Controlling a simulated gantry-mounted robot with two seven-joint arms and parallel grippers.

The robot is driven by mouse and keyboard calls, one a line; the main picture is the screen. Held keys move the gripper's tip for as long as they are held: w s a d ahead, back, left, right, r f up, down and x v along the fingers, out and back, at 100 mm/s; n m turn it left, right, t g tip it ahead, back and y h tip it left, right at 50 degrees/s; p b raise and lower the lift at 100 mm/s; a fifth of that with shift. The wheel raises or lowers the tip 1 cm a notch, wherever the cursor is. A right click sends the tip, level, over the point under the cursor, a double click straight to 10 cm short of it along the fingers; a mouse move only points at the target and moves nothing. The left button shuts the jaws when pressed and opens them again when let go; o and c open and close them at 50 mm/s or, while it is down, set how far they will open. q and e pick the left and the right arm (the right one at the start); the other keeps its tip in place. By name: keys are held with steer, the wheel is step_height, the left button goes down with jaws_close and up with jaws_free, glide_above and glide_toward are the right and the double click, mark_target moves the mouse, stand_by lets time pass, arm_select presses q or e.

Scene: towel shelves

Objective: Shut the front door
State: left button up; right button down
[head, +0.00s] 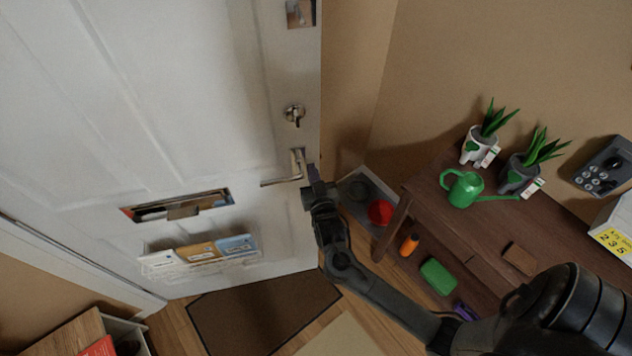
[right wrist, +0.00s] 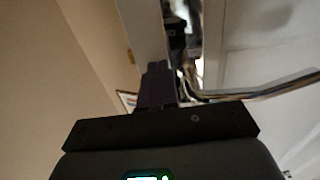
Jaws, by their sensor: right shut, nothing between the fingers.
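The white front door (head: 195,80) fills the left of the head view, its free edge to the right. I cannot tell how far it stands from its frame. Its metal lever handle (head: 281,182) sits near that edge, below a round lock (head: 294,114). The lever also shows in the right wrist view (right wrist: 262,93). My right gripper (head: 312,173) is shut and empty, its fingertips (right wrist: 157,75) beside the handle's base at the door's edge. Whether they touch the door is unclear. My left gripper is out of view.
A brown table (head: 440,207) at right bears potted plants and a green watering can (head: 465,189). A grey tray (head: 352,210) with a red object lies by its near leg. A dark doormat (head: 262,312) lies below the door. A letter rack (head: 200,255) hangs on it.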

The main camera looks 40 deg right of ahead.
steer(key=shift+w+d, duration=0.3)
steer(key=shift+w, duration=0.15)
